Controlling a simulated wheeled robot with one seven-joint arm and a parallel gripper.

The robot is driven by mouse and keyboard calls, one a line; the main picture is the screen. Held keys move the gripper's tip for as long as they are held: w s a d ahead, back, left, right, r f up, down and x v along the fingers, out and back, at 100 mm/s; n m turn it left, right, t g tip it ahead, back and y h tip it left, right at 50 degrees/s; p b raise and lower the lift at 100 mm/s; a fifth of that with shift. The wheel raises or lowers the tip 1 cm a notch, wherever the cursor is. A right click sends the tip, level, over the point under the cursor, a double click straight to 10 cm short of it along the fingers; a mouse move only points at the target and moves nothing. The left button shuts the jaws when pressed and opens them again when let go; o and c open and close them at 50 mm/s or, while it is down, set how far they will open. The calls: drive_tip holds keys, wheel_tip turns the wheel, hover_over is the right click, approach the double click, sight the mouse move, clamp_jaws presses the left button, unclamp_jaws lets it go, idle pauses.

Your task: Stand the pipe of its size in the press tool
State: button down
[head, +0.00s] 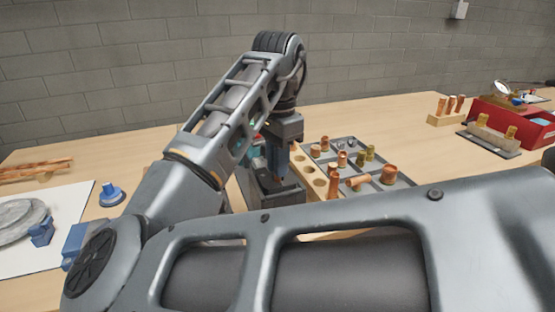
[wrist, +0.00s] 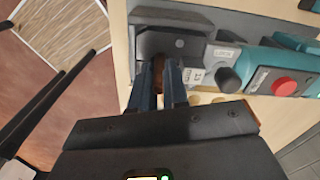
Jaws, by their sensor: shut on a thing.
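My gripper (wrist: 160,72) is shut on a copper pipe (wrist: 158,64) in the wrist view. Only a sliver of the pipe shows between the fingers. The fingertips are at the dark grey jaw block of the press tool (wrist: 178,42), which has a teal body and a red button. Whether the pipe stands inside the jaw or just above it cannot be told. A small white label beside the jaw is hard to read. In the head view my gripper (head: 277,168) points down over the dark press tool (head: 280,195), and the pipe cannot be made out.
A wooden block with holes (head: 308,169) stands right of the tool. Beyond it a grey tray (head: 345,146) holds several copper and brass fittings. A red box (head: 500,118) and a small pipe rack (head: 445,119) stand at far right. A blue part (head: 111,194) stands at left.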

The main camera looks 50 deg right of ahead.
drive_tip(key=shift+f+b, duration=0.3)
drive_tip(key=shift+f, duration=0.4)
drive_tip(key=c, duration=1.1)
unclamp_jaws()
drive_tip(key=shift+o, duration=0.2)
drive_tip(key=shift+r, duration=0.1)
wheel_tip(320, 180, up, 8)
drive_tip(key=shift+f+p, duration=0.15)
drive_tip(key=shift+p, duration=0.2)
drive_tip(key=shift+s, duration=0.1)
